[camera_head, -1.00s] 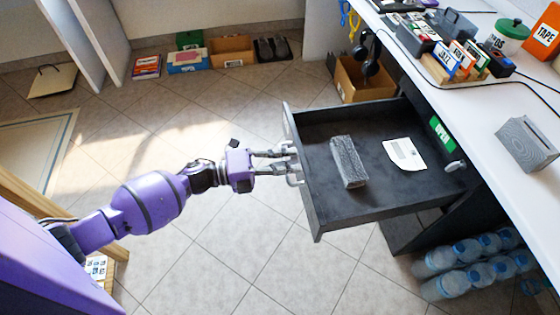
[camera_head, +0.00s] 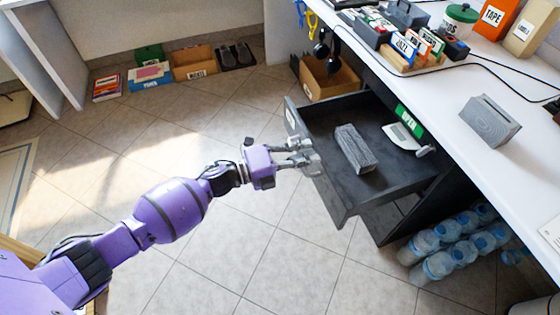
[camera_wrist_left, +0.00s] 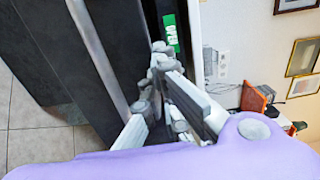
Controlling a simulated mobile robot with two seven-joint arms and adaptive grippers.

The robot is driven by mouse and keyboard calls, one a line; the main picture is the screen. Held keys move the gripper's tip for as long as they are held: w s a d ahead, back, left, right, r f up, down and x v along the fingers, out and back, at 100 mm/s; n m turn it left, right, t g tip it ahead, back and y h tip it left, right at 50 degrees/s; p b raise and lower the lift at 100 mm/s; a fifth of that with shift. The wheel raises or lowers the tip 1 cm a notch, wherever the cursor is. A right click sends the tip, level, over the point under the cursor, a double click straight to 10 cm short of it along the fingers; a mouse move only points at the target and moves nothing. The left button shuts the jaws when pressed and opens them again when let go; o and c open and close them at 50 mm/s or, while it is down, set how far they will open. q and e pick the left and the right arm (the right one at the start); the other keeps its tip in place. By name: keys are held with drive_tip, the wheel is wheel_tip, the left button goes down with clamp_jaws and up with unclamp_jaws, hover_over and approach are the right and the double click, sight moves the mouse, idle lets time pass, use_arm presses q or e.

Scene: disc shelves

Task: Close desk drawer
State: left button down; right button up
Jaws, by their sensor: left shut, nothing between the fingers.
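The desk drawer (camera_head: 335,198) is dark grey and stands partly pulled out from under the white desk (camera_head: 455,100). A grey block (camera_head: 355,149) and a white card (camera_head: 400,138) lie inside it. My left gripper (camera_head: 309,160) is shut and empty, its fingertips at the outer side of the drawer's front panel, near the handle. In the left wrist view, the fingers (camera_wrist_left: 165,75) reach toward the dark drawer, with the green label (camera_wrist_left: 171,33) beyond. The exact contact is hard to tell. My right gripper is not in view.
Several water bottles (camera_head: 450,240) stand under the desk at the right. A cardboard box (camera_head: 328,78) stands on the floor behind the drawer. The desk top holds a grey box (camera_head: 490,121) and a file rack (camera_head: 412,58). The tiled floor left of the drawer is free.

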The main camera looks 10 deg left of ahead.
use_arm(q)
drive_tip(key=b+x, duration=0.6)
drive_tip(key=x, duration=1.8)
drive_tip(key=shift+a+f, duration=0.1)
